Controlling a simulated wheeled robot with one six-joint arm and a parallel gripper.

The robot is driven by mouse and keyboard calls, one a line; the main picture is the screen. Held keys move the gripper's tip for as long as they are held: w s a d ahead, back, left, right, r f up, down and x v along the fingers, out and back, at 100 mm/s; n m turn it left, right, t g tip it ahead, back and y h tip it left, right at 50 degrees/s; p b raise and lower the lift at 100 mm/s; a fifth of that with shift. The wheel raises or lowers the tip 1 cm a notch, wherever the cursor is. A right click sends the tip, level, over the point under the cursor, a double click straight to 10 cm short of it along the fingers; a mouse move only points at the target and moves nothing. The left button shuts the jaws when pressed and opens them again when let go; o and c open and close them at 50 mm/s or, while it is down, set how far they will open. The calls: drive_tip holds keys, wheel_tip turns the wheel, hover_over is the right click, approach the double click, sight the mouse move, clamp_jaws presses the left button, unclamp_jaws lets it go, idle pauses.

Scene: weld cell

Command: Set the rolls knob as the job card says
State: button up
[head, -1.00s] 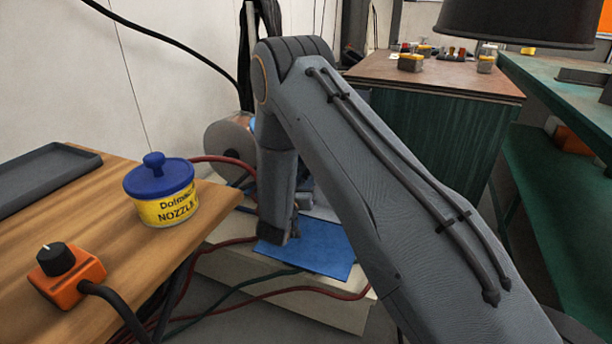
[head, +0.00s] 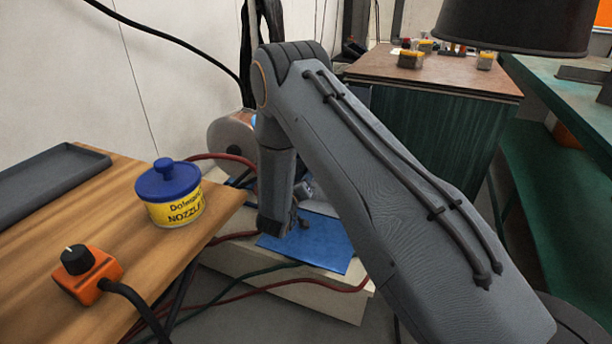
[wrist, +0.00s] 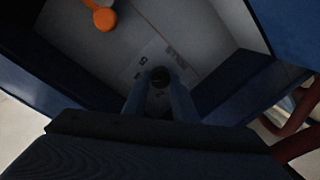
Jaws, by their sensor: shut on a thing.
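In the wrist view my gripper (wrist: 160,92) is shut on a small round black knob (wrist: 160,76), one finger on each side. The knob stands on a pale plate (wrist: 143,66) with dark marks and figures, one of which looks like a 5. The figures are too dim to read surely, and the knob's pointer cannot be made out. The plate is inside a dark blue housing (wrist: 240,88). In the head view my arm hides the knob; a flat blue surface (head: 325,243) shows beside the arm's end. I see no readable job card.
An orange-tipped lever (wrist: 103,17) is inside the housing near the knob. Red hoses (wrist: 297,125) run at its right. In the head view a wooden table (head: 120,215) at left holds a nozzle tub (head: 172,211), an orange box with a black knob (head: 88,278) and a grey tray (head: 45,182).

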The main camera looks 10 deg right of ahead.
drive_tip(key=o, duration=1)
drive_tip(key=shift+o, duration=0.2)
drive_tip(key=p+v, duration=0.1)
drive_tip(key=v, duration=0.7)
